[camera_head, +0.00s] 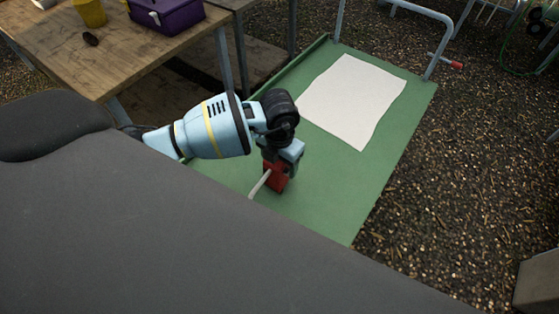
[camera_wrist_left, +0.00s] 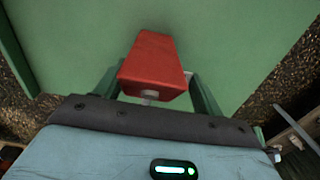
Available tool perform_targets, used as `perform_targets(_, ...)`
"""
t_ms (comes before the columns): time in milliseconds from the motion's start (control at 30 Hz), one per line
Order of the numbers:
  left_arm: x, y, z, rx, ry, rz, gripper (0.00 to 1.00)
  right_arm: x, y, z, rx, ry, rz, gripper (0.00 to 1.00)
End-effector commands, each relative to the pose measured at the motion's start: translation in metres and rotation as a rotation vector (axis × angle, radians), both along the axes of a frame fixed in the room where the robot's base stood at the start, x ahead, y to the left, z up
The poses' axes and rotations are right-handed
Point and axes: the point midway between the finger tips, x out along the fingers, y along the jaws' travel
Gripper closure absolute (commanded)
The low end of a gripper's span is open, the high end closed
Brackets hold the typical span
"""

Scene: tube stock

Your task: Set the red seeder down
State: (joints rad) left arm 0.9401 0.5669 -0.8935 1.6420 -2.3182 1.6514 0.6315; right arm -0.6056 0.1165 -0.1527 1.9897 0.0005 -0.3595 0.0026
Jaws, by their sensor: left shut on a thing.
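The red seeder (camera_head: 276,176) is a red block with a pale rod sticking out toward the lower left in the head view. My left gripper (camera_head: 279,164) is shut on it and points down over the green cart bed (camera_head: 320,200). In the left wrist view the seeder (camera_wrist_left: 154,62) sits between the fingers of my left gripper (camera_wrist_left: 155,85), with a short pale stub on its near side. I cannot tell whether the seeder touches the green bed. My right gripper is not in view.
A pale rectangular sheet (camera_head: 353,100) lies on the green bed beyond the gripper. A wooden table (camera_head: 110,50) at the left carries a purple box (camera_head: 167,14) and a yellow cup (camera_head: 90,12). The green bed right of the gripper is clear; gravel (camera_head: 450,190) lies beyond.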

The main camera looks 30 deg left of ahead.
Motion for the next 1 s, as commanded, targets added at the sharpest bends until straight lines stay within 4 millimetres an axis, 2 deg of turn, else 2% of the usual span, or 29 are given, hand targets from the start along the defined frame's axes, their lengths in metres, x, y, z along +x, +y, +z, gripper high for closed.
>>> perform_targets(233, 0.001, 0.000, -0.001, -0.001, -0.002, 0.000, 0.79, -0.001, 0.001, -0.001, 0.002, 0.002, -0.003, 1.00)
perform_targets(267, 0.000, 0.000, -0.002, -0.001, -0.001, 0.000, 0.30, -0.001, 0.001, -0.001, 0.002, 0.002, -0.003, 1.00)
perform_targets(400, 0.000, 0.000, -0.001, -0.001, -0.002, 0.000, 0.11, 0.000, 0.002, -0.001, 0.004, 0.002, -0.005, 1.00)
perform_targets(433, 0.000, 0.000, -0.001, -0.001, -0.002, 0.000, 0.09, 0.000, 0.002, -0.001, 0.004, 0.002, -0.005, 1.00)
perform_targets(767, 0.001, 0.000, 0.002, -0.001, -0.003, -0.001, 0.09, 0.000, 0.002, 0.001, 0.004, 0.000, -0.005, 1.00)
perform_targets(867, 0.002, -0.001, 0.012, -0.003, -0.006, -0.001, 0.09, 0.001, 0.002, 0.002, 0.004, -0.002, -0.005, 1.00)
perform_targets(1000, 0.002, -0.001, 0.036, -0.003, -0.008, -0.003, 0.09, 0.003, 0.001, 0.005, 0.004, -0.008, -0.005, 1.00)
